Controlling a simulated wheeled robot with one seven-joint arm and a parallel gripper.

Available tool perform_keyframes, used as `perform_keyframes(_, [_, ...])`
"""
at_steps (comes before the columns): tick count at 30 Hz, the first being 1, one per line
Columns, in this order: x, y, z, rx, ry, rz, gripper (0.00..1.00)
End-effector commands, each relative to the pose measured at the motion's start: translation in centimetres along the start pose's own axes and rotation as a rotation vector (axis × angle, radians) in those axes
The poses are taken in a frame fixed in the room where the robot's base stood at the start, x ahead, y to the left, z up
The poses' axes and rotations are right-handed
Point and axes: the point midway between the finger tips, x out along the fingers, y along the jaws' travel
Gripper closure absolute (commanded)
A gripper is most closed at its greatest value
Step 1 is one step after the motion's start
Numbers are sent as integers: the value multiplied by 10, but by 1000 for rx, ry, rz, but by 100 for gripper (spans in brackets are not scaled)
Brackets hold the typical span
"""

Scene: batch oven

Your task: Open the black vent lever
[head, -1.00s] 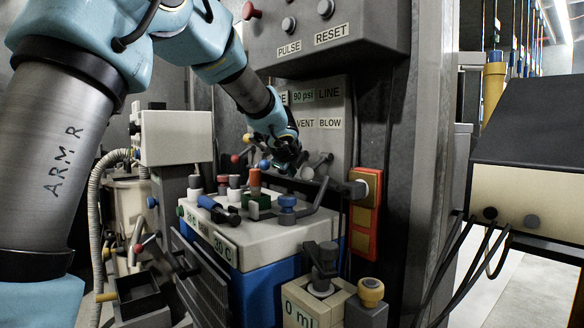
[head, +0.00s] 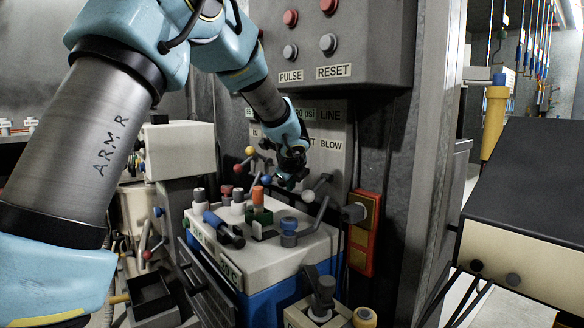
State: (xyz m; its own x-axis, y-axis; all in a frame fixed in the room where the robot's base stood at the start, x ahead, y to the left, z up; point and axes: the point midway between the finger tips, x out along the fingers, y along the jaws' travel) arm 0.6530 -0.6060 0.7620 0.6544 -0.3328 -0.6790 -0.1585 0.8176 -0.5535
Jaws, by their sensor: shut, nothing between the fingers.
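The grey valve panel (head: 335,124) carries the LINE and BLOW labels; the spot left of BLOW is covered by my arm. My gripper (head: 292,178) is dark, points down in front of this panel, and is shut with nothing held. It overlaps the lever area, so I cannot pick out the black vent lever or tell its position or any contact. Close by are a lever with a white knob (head: 308,196) to the lower right, and blue (head: 266,180), yellow (head: 249,150) and red (head: 238,168) knobs to the left.
A white-topped blue unit (head: 285,262) with several coloured knobs stands just below my gripper. A button box (head: 335,50) hangs above. A red-orange holder (head: 363,235) is to the right. A dark-topped box (head: 530,185) stands further right.

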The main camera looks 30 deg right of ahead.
Motion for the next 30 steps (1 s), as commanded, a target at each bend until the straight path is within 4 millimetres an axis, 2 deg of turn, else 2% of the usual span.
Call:
perform_keyframes(1, [-10,-7,8,14,-1,24,100])
perform_keyframes(15, [-17,-10,14,140,-3,201,100])
perform_keyframes(30, [-20,-12,16,137,-3,196,100])
